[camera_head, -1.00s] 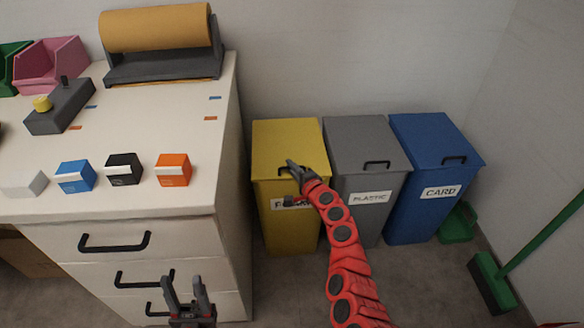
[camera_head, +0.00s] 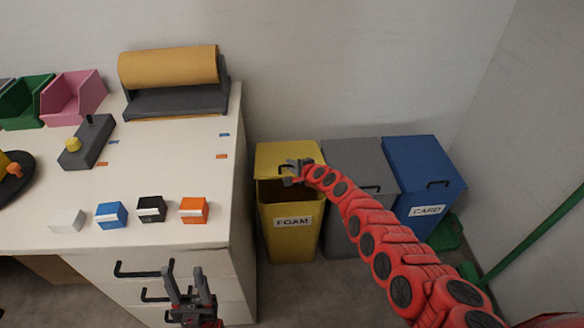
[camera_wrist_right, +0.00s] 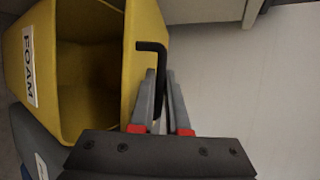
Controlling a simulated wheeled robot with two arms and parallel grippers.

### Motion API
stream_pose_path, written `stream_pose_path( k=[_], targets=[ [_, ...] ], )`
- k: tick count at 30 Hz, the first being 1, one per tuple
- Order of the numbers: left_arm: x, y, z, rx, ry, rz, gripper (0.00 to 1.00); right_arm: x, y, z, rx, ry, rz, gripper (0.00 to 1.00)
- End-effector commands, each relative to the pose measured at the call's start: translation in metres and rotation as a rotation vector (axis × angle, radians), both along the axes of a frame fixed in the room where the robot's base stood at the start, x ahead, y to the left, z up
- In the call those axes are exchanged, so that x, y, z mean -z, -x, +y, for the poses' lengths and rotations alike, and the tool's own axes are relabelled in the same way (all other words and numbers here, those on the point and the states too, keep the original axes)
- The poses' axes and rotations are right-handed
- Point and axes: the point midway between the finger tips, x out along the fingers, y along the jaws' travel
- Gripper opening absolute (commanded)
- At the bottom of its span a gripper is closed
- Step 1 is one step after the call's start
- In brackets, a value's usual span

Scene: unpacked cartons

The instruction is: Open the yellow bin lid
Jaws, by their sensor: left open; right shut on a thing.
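The yellow bin (camera_head: 292,242), labelled FOAM, stands right of the white drawer cabinet. Its yellow lid (camera_head: 275,158) is tilted up, with a dark opening below its front edge. In the right wrist view the bin (camera_wrist_right: 45,20) shows its hollow inside, and the lid (camera_wrist_right: 146,22) carries a black handle (camera_wrist_right: 152,47). My right gripper (camera_head: 291,170) is shut on that handle at the lid's front; its fingers (camera_wrist_right: 160,88) also show in the right wrist view. My left gripper (camera_head: 188,280) is open and empty in front of the cabinet drawers.
A grey bin (camera_head: 356,152) and a blue bin (camera_head: 425,165) stand right of the yellow one, partly behind my right arm. The white cabinet (camera_head: 190,150) is close on the left. A green broom handle (camera_head: 530,238) leans at the right.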

Motion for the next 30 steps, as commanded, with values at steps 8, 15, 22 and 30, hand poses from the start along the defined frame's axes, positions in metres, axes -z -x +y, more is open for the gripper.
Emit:
stream_pose_path(
  k=[8,15,22,30],
  targets=[
    [-0.007,0.000,0.000,0.000,0.000,0.000,0.50,-0.031,-0.019,0.001,0.000,0.001,0.020,0.00],
    [0.002,0.000,0.000,0.000,0.000,0.000,0.50,-0.050,-0.034,0.001,0.000,0.001,0.020,0.00],
    [0.009,0.000,0.000,0.000,0.000,0.000,0.50,-0.063,-0.045,0.001,-0.001,-0.001,0.025,0.00],
    [0.011,0.000,0.000,0.000,0.000,0.000,0.50,-0.070,-0.050,0.002,-0.001,-0.002,0.024,0.00]
  ],
)
